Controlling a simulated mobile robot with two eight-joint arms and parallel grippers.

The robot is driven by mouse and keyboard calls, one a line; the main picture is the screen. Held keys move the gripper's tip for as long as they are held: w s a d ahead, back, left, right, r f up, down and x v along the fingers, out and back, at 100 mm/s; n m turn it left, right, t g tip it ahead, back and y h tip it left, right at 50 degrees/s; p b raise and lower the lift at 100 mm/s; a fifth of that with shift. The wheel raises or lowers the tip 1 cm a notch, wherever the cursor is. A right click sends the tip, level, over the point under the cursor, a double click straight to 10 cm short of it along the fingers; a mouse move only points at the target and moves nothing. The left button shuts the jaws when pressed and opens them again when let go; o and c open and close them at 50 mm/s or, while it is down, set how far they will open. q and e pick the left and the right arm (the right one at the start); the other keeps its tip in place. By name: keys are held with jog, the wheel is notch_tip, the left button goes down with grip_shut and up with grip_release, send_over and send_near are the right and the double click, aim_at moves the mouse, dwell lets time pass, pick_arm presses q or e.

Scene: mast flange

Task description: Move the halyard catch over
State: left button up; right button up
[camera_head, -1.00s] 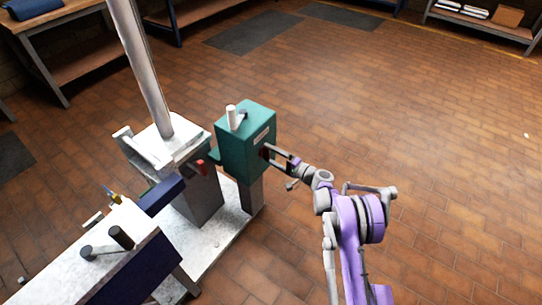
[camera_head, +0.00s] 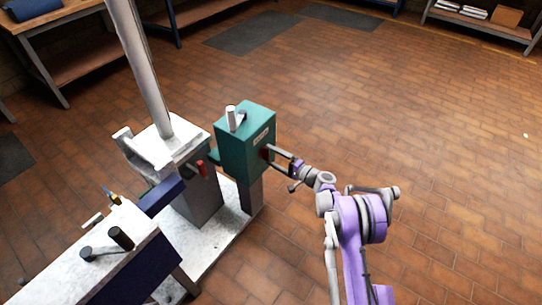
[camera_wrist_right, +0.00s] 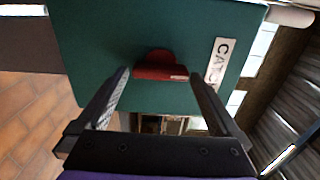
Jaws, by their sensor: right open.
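The halyard catch is a dark red rounded piece (camera_wrist_right: 162,64) on the side face of a teal box (camera_head: 232,152), beside a white label reading "CATCH" (camera_wrist_right: 220,62). My right gripper (camera_head: 269,154) is at that face of the box with its fingers apart. In the right wrist view the fingers (camera_wrist_right: 159,77) lie to either side of the catch, with gaps between, and hold nothing. I cannot tell how near the fingertips are to the box face. My left gripper does not show.
The box stands on a grey post beside the mast (camera_head: 145,75) and its pedestal, which has a red lever (camera_head: 201,169). A white cylinder (camera_head: 231,118) rises from the box top. A white-topped bench (camera_head: 85,275) is at lower left. The tiled floor at right is clear.

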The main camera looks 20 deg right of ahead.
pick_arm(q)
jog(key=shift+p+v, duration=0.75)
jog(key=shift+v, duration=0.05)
pick_arm(e)
jog(key=v, duration=0.9)
jog(key=shift+s+d, duration=0.25)
jog(key=shift+s, duration=0.05)
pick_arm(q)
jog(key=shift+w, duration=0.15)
pick_arm(e)
jog(key=shift+r, duration=0.1)
jog(key=s+a+r+n+g+h, duration=0.3)
jog(key=s+a+r+n+g, duration=0.3)
jog(key=s+a+r, duration=0.6)
jog(key=s+d+n+g+h, duration=0.3)
jog(key=s+h, duration=0.5)
jog(key=s, duration=1.9)
pick_arm(q)
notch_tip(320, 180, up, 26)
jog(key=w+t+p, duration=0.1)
jog(key=p, duration=2.1)
jog(key=shift+p, duration=0.3)
pick_arm(e)
notch_tip(320, 180, up, 26)
jog(key=w+n, duration=0.1)
jog(key=shift+a+f+n, duration=0.15)
jog(key=shift+a+n, duration=0.15)
jog(key=shift+a, duration=0.15)
